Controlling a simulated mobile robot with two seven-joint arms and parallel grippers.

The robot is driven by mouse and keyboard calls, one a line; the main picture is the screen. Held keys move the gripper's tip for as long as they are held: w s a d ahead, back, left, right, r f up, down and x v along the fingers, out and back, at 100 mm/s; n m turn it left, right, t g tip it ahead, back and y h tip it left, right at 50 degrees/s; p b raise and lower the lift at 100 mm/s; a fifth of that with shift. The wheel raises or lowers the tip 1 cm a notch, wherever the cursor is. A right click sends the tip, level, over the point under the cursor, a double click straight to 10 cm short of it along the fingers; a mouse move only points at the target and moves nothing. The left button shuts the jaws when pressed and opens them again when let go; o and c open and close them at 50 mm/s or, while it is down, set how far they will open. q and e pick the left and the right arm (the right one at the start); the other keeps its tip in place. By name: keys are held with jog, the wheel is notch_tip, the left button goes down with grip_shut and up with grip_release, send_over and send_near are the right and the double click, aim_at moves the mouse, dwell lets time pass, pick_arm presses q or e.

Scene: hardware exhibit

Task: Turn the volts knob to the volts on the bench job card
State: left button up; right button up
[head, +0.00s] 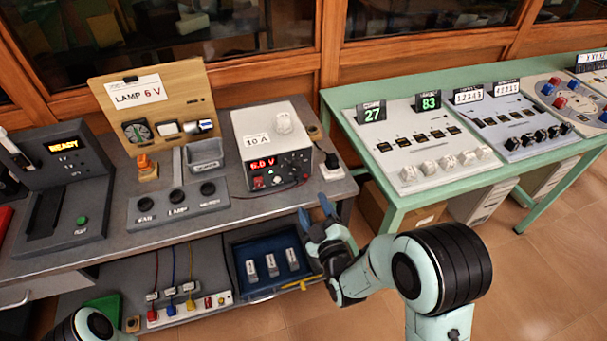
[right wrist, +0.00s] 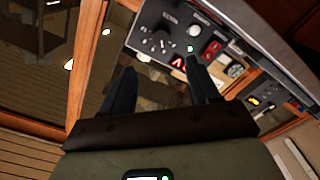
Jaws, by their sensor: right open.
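The bench job card (head: 138,91) reads "LAMP 6 V" and is clipped to an upright wooden board. The white power supply (head: 250,127) stands on the grey bench, and its red display (head: 262,163) reads 6.0 V. The dark round knob, apparently the volts knob (right wrist: 160,42), shows on the panel in the right wrist view, with tick marks around it; its pointer is too small to read. My right gripper (head: 317,210) is open and empty in front of the bench edge, right of and below the power supply, apart from the knob. My left gripper is out of view.
A switch box (head: 178,205) with several black knobs and a grey tray (head: 206,153) stand left of the supply. A small black-knobbed block (head: 331,168) sits at its right. A green table (head: 397,190) with panels stands further right.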

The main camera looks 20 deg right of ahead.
aim_at(297, 171)
jog(key=w, duration=0.8)
jog(key=w+p, duration=0.1)
jog(key=w, duration=0.3)
jog(key=shift+w+a+f, duration=0.1)
jog(key=shift+w+a, duration=0.15)
jog(key=c, duration=1)
